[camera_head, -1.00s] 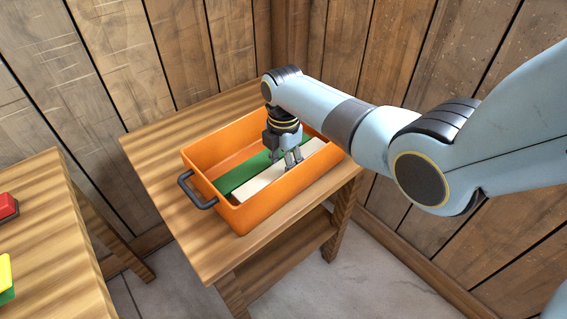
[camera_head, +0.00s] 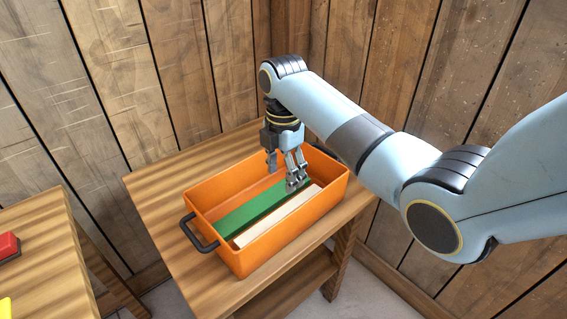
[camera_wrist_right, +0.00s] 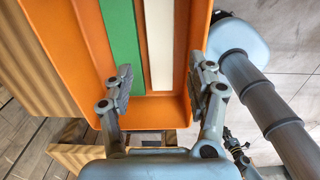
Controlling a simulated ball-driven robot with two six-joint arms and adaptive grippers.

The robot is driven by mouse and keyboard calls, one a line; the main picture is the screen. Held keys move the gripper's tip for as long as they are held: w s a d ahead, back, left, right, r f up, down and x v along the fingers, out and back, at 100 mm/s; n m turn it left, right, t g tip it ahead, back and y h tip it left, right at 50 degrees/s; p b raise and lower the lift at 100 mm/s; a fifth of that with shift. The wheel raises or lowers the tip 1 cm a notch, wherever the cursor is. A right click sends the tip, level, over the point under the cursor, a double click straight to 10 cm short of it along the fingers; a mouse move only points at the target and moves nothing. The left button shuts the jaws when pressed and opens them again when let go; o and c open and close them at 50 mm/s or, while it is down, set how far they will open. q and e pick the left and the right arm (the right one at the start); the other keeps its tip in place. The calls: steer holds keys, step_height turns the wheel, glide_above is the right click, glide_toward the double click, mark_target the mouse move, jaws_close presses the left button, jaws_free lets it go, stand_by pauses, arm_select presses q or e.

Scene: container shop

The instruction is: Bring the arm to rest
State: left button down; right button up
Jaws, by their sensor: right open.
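My right arm comes in from the right, and its right gripper (camera_head: 284,173) hangs over the orange crate (camera_head: 241,266), fingers apart and empty. In the right wrist view the right gripper (camera_wrist_right: 160,92) also shows open, with nothing between its fingertips. Inside the crate lie a green bar (camera_head: 240,213) and a white bar (camera_head: 270,219) side by side. They also show in the right wrist view as a green strip (camera_wrist_right: 124,45) and a white strip (camera_wrist_right: 159,45). The fingers hide a little of the bars' far ends in the head view. My left gripper is not in view.
The crate stands on a wooden table (camera_head: 172,200) with a lower shelf. Plank walls (camera_head: 180,60) stand close behind and to the right. Another wooden table (camera_head: 40,245) at the left holds a red block (camera_head: 8,246) and a partly cut-off yellow thing (camera_head: 4,308).

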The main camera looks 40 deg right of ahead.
steer(key=shift+r, duration=0.85)
steer(key=shift+s, duration=0.1)
steer(key=s+a+f+m+t, duration=0.1)
steer(key=s+f+m, duration=0.1)
steer(key=s+m, duration=0.7)
steer(key=s+a+r+m+t, duration=0.1)
steer(key=s+r+m, duration=0.15)
steer(key=s, duration=0.35)
steer(key=s+a+r+m+t+h, duration=0.1)
steer(key=s+r+m, duration=0.1)
steer(key=s+m, duration=0.25)
steer(key=s+r+m+t, duration=0.1)
steer(key=s+r+m, duration=0.15)
steer(key=s, duration=0.35)
step_height(320, 180, down, 29)
steer(key=s+d+g+b, duration=0.1)
steer(key=d+g+b, duration=0.1)
steer(key=b, duration=0.3)
steer(key=s+f+b, duration=0.3)
steer(key=s+f, duration=0.7)
steer(key=f, duration=0.2)
steer(key=s+d+f+g+b, duration=0.1)
steer(key=s+f+b, duration=0.1)
steer(key=s+f, duration=0.7)
step_height(320, 180, down, 3)
steer(key=shift+s+b, duration=0.35)
steer(key=shift+b, duration=0.05)
